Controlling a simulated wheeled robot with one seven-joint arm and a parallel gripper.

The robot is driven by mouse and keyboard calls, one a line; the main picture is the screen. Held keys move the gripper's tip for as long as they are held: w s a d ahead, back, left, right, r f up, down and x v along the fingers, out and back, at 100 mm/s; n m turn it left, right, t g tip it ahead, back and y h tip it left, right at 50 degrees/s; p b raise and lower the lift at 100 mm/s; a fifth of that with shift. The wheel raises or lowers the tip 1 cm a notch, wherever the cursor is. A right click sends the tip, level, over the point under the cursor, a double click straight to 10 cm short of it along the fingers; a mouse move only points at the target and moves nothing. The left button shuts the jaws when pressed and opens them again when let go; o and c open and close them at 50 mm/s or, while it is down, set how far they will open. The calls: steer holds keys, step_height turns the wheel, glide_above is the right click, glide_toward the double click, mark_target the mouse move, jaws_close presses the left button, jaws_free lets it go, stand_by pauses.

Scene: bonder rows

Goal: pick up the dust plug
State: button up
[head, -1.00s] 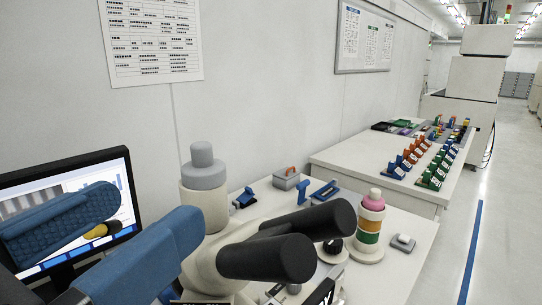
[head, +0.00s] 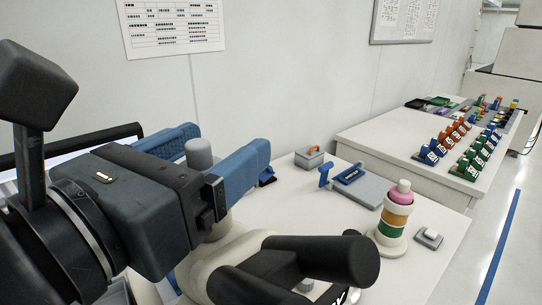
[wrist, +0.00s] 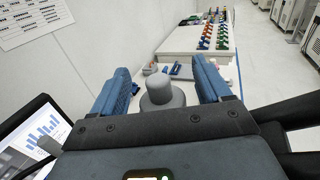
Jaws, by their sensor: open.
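The dust plug looks to be the grey stepped plug (head: 199,152) on top of the cream upright tube of the microscope (head: 238,250). In the wrist view the plug (wrist: 158,92) stands upright between my two blue fingers, with a gap on each side. My gripper (head: 228,140) is open and empty, its fingers level and pointing out over the table. In the head view the plug's lower part is hidden by the gripper body and the right finger. I cannot tell exactly how high the fingers are against the plug.
The microscope's black eyepieces (head: 315,260) stick out just right of my gripper. A monitor (wrist: 38,135) stands at the left, and the wall is close behind. Farther right are a grey box (head: 309,158), a blue-and-grey fixture (head: 352,180) and a ringed tower (head: 396,215).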

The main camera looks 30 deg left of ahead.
steer(key=shift+w, duration=0.35)
steer(key=shift+c, duration=0.2)
steer(key=c, duration=1)
